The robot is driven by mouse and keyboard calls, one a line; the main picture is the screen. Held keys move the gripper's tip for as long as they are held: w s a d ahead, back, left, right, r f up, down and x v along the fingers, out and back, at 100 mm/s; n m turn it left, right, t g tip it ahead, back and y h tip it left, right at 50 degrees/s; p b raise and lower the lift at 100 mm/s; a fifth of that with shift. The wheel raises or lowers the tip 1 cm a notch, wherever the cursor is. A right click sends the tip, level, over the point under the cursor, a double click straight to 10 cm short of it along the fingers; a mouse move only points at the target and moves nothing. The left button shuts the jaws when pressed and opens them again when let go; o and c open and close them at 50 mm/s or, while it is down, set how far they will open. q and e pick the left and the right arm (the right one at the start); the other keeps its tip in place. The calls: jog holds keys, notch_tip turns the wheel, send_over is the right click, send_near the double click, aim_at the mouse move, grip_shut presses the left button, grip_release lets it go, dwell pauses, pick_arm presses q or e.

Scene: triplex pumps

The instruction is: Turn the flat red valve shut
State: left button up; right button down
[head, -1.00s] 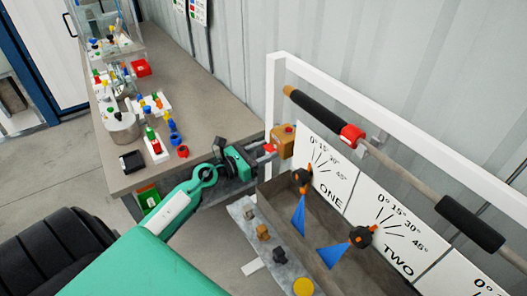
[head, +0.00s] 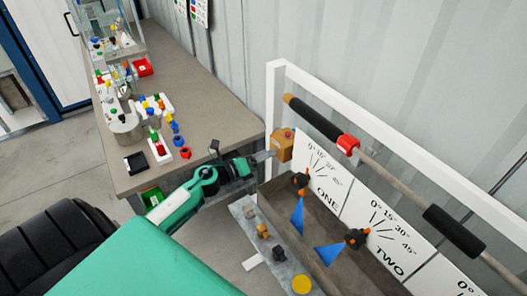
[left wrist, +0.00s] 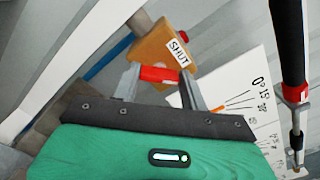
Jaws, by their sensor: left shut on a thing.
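The flat red valve handle (left wrist: 160,74) shows in the left wrist view, in front of a tan valve block (left wrist: 158,50) with a "SHUT" label (left wrist: 178,52). My left gripper (left wrist: 158,78) has a finger at each end of the red handle and is shut on it. In the head view, my left gripper (head: 266,156) reaches the left side of the tan block (head: 283,147), mounted by the white frame post. The handle is mostly hidden there by the fingers. My right gripper is not in view.
A grey bar with black grips (head: 455,230) and a red collar (head: 347,143) runs along the white frame (head: 390,132). Dial boards "ONE" (head: 325,180) and "TWO" stand above a trough with blue pointers. A bench (head: 190,88) with small parts lies behind my arm.

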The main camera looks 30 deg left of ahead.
pick_arm(q)
jog(key=shift+a+f+n+p, duration=0.1)
jog(key=shift+n+p, duration=0.8)
jog(key=shift+n, duration=1.45)
jog(key=shift+f+n+p, duration=0.1)
jog(key=shift+n+p, duration=0.8)
jog(key=shift+n, duration=1.45)
jog(key=o, duration=1)
jog(key=shift+b+v, duration=2.45)
jog(key=shift+v, duration=4.5)
